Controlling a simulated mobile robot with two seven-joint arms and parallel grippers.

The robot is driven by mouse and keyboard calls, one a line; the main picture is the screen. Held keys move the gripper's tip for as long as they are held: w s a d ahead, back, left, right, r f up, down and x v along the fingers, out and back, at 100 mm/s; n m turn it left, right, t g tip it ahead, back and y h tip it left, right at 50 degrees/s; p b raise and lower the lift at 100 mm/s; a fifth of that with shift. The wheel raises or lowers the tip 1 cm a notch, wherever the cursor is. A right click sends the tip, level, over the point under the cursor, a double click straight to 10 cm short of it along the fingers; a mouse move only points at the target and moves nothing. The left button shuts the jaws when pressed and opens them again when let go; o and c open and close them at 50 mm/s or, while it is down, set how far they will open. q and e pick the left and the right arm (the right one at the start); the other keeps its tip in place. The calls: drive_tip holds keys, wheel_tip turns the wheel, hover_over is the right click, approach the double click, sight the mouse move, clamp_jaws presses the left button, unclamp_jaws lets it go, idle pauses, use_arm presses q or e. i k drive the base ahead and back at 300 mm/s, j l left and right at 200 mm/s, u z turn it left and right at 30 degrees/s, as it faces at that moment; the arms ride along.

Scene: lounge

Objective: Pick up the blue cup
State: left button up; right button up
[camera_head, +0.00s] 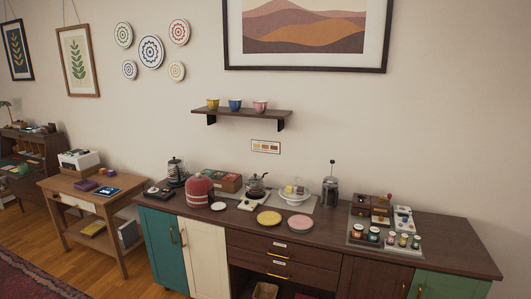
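The blue cup (235,105) stands on a dark wooden wall shelf (270,112). It is in the middle of a row of three, between a yellow cup (213,104) on its left and a pink cup (260,106) on its right. The cups look apart from each other. Neither of my grippers shows in the head view.
Below the shelf, a long sideboard (440,249) carries a red domed appliance (199,190), a yellow plate (269,218), a pink plate (300,224), a French press (330,190) and a tray of jars. A small wooden table (65,185) stands left. Open floor lies at lower left.

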sight(235, 104)
drive_tip(key=i+j+u, duration=0.3)
drive_tip(key=i, duration=0.85)
drive_tip(key=i+j+u, duration=0.1)
drive_tip(key=i+u, duration=0.25)
drive_tip(key=i, duration=0.85)
